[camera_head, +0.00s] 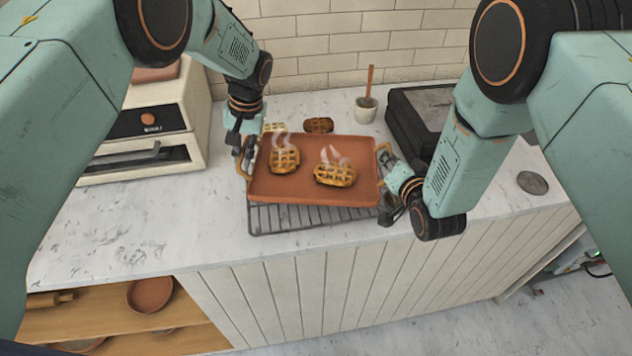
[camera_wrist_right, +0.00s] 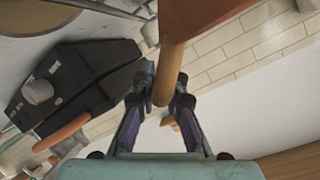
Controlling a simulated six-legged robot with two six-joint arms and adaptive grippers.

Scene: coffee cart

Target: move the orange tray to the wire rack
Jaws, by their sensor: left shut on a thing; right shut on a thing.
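The orange tray (camera_head: 310,190) is held level between my two grippers in the head view. My left gripper (camera_head: 245,150) is shut on the tray's left handle. My right gripper (camera_head: 388,185) is shut on the tray's right handle (camera_head: 381,155). In the right wrist view the handle (camera_wrist_right: 168,75) passes between the fingers of my right gripper (camera_wrist_right: 163,95).
A white cup with a stick (camera_head: 366,109) and a black appliance (camera_head: 410,120) stand at the back right. A white oven (camera_head: 150,130) stands at the left. The counter's front left is clear.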

